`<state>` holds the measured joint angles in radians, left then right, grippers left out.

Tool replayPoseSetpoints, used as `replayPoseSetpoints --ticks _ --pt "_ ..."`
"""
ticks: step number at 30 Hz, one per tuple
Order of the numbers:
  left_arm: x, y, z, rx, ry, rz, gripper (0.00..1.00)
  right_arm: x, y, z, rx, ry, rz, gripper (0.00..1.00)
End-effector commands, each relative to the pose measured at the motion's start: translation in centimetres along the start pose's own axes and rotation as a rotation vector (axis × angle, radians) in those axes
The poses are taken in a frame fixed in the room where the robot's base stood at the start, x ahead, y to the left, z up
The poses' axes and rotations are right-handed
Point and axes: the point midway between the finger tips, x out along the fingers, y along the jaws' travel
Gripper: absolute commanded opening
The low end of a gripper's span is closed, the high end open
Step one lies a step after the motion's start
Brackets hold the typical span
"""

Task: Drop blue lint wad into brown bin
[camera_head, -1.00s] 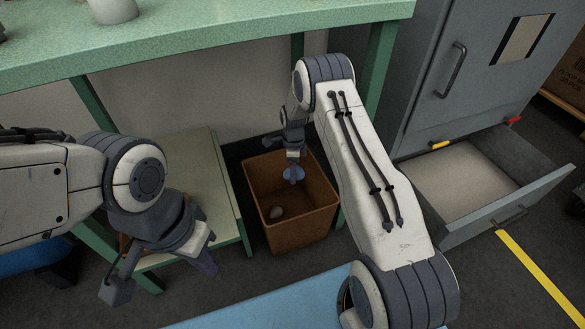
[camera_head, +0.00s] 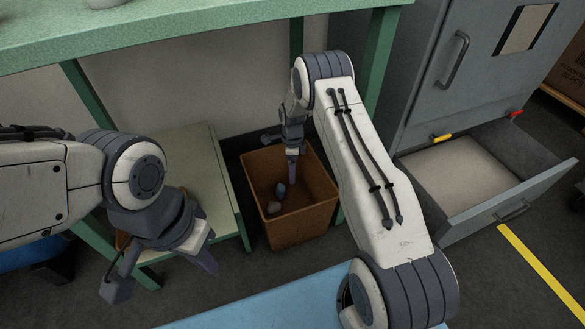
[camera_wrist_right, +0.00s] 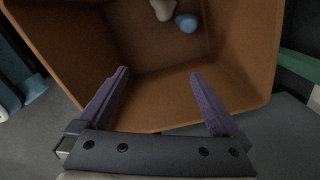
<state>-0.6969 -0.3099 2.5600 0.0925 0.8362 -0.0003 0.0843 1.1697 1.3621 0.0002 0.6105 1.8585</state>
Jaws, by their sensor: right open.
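The blue lint wad (camera_head: 280,189) lies inside the brown bin (camera_head: 302,222), on its floor, beside a greyish lump (camera_head: 273,207). In the right wrist view the blue wad (camera_wrist_right: 187,23) lies right of the pale lump (camera_wrist_right: 162,9), and the bin wall (camera_wrist_right: 250,50) surrounds them. My right gripper (camera_head: 292,172) is over the bin opening. Its two purple fingers (camera_wrist_right: 158,88) are apart with nothing between them. My left gripper (camera_head: 165,278) is at the lower left, away from the bin, with its fingers spread and nothing visible between them.
A green workbench (camera_head: 190,38) spans above the bin. A low shelf (camera_head: 180,165) stands left of it. A grey cabinet with an open drawer (camera_head: 455,180) stands at the right. A blue surface (camera_head: 270,305) lies in front, with dark floor between.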

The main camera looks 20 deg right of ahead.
Motion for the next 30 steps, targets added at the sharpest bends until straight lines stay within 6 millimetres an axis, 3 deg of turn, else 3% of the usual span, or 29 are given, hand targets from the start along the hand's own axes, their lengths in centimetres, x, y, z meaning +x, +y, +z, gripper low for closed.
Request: replayPoseSetpoints --ticks 6,13,18,30 --pt "-2.4 0.2 -0.1 0.0 0.0 0.0 0.0 -5.0 -0.1 0.0 0.0 -0.001 -0.003 1.0" --pt "-3.8 0.3 -0.2 0.0 0.0 0.0 0.0 -8.5 0.0 0.0 0.0 0.0 -0.001 1.0" --pt "-4.1 0.3 -0.2 0.0 0.0 0.0 0.0 -9.5 0.0 0.0 0.0 0.0 -0.001 1.0" --pt "-4.0 0.3 -0.2 0.0 0.0 0.0 0.0 -9.5 0.0 0.0 0.0 0.0 0.0 1.0"
